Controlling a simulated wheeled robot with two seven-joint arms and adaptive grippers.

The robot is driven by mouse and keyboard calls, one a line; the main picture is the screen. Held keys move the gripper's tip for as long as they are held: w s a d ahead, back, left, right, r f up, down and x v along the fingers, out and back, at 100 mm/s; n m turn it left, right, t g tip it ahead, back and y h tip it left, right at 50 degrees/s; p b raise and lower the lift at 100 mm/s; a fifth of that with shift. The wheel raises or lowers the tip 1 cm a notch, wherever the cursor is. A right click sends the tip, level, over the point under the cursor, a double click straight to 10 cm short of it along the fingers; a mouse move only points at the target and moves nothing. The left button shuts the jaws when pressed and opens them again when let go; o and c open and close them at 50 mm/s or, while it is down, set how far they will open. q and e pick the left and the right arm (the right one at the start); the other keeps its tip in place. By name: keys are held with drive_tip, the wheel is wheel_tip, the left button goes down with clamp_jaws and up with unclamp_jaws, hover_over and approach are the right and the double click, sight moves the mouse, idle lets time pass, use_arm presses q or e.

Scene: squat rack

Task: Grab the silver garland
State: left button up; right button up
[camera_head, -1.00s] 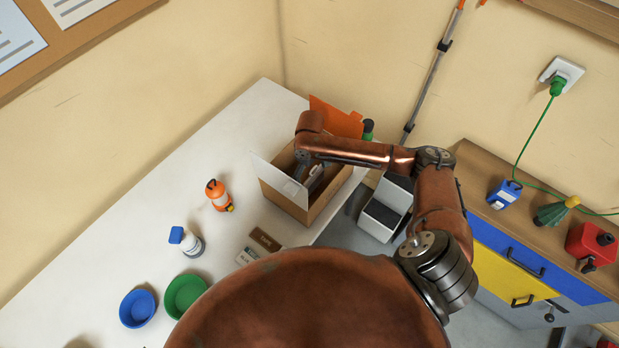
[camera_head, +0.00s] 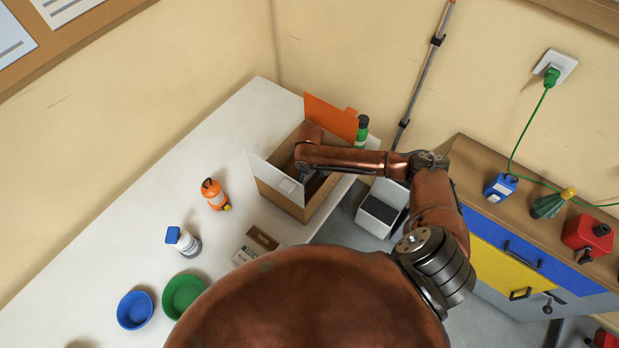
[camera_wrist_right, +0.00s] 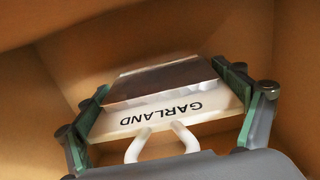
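A white label reading GARLAND (camera_wrist_right: 165,113), upside down, with a shiny brownish-silver panel (camera_wrist_right: 160,82) behind it, lies inside the cardboard box in the right wrist view. My right gripper (camera_wrist_right: 160,76) is spread wide, with a green-padded finger close along each side of this labelled item. I cannot tell whether the pads touch it. In the head view my right arm reaches down into the open cardboard box (camera_head: 287,199), and its gripper is mostly hidden by the walls. My left gripper is not in view.
The box has a raised white flap (camera_head: 272,177) and an orange flap (camera_head: 330,117). An orange bottle (camera_head: 214,194), white bottle (camera_head: 184,241), green bowl (camera_head: 183,296) and blue bowl (camera_head: 135,310) are on the white table (camera_head: 170,170).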

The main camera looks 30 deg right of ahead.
drive_tip(key=c, duration=0.7)
